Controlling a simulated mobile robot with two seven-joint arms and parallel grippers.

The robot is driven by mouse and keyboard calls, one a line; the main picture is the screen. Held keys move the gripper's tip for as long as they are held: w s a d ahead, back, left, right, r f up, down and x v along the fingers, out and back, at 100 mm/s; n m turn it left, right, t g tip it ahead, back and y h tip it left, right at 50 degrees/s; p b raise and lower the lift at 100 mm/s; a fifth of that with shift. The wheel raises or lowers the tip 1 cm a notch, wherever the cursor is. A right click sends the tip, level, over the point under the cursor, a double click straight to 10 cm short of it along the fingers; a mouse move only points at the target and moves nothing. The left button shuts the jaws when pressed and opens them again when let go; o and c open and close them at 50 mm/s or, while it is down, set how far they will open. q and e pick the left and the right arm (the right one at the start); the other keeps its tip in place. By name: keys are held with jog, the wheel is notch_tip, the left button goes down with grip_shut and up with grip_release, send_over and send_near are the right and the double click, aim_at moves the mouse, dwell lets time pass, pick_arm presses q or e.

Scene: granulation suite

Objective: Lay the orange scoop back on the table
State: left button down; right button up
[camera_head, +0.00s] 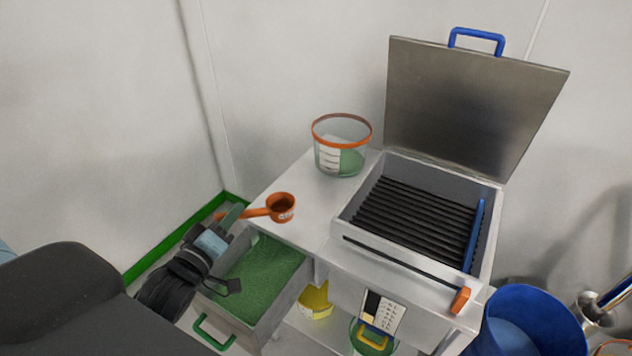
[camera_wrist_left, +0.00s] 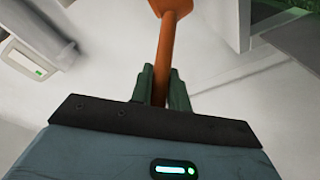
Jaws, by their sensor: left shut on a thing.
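The orange scoop (camera_head: 283,209) has its round cup over the left part of the white table (camera_head: 312,186), with its handle pointing left. I cannot tell whether the cup touches the tabletop. My left gripper (camera_head: 231,216) is shut on the scoop's handle, just left of the table edge and beyond the open drawer. In the left wrist view the orange handle (camera_wrist_left: 167,55) runs up from between the green fingers of my left gripper (camera_wrist_left: 163,85); most of the cup is cut off by the top edge. My right gripper is not in view.
A clear bucket with an orange rim (camera_head: 342,158) stands at the table's back. A box with black bars and a raised metal lid (camera_head: 470,105) fills the right side. An open drawer (camera_head: 290,290) of green granules juts out below the scoop. A blue bin (camera_head: 535,325) stands lower right.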

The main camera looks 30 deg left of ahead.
pick_arm(q)
jog(key=shift+w+a+f, duration=0.1)
jog(key=shift+w+f, duration=0.7)
jog(key=shift+w, duration=1.85)
jog(key=shift+w+d+f, duration=0.1)
jog(key=shift+w+f, duration=0.75)
jog(key=shift+w, duration=1.8)
jog(key=shift+w+a+f, duration=0.1)
jog(key=shift+w+f, duration=0.7)
jog(key=shift+w, duration=1.85)
jog(key=shift+f, duration=0.2)
jog(key=c, duration=1.3)
grip_release()
jog(key=shift+c, duration=0.2)
jog(key=shift+r, duration=0.1)
jog(key=shift+s+r, duration=0.1)
jog(key=shift+r, duration=0.05)
jog(key=s+d, duration=0.1)
jog(key=s, duration=1)
jog(key=shift+s, duration=0.4)
